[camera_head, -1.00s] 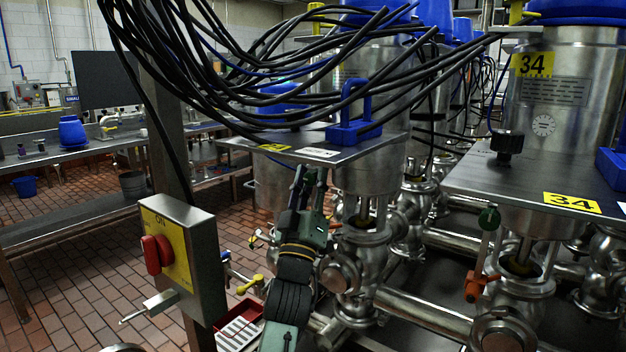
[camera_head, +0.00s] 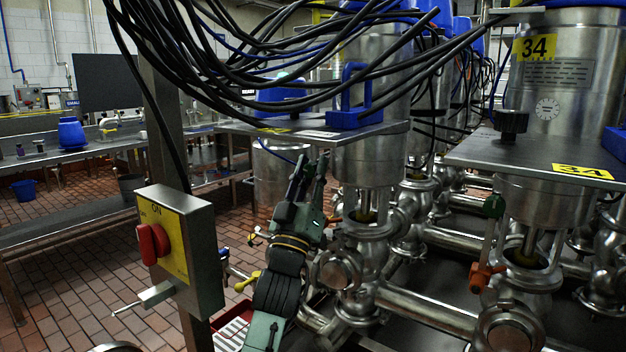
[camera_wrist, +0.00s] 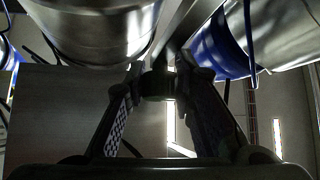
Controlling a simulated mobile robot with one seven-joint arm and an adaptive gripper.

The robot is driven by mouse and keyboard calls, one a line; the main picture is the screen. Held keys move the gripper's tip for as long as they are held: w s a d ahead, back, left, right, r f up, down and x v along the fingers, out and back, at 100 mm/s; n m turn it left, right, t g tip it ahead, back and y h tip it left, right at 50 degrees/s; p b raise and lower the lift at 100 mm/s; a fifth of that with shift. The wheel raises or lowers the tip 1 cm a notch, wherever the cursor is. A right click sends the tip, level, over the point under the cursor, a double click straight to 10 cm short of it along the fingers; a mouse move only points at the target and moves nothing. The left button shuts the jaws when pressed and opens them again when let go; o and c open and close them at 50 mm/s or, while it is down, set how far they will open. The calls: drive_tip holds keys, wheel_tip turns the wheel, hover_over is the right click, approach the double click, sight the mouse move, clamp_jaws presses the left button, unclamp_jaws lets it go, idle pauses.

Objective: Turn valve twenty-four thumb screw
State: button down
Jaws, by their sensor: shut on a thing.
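The valve plate (camera_head: 372,133) for the task is at middle height in the head view, with a yellow label (camera_head: 275,130) too slanted to read. My gripper (camera_head: 310,163) points up from below at the plate's front underside. In the wrist view, my gripper (camera_wrist: 158,75) has its two fingers on either side of a dark round knob, the thumb screw (camera_wrist: 157,86). The fingers are shut on it. In the head view the screw is hidden by the fingers and plate.
A grey switch box with a red knob (camera_head: 153,244) stands left of my arm. Black cables (camera_head: 270,80) hang above the plate. Steel valve body and pipes (camera_head: 365,225) are close on the right. Valve 34's plate (camera_head: 530,160) is further right.

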drive_tip(key=shift+y, duration=0.3)
drive_tip(key=c, duration=1.3)
unclamp_jaws()
drive_tip(key=shift+c, duration=0.2)
drive_tip(key=v, duration=1.2)
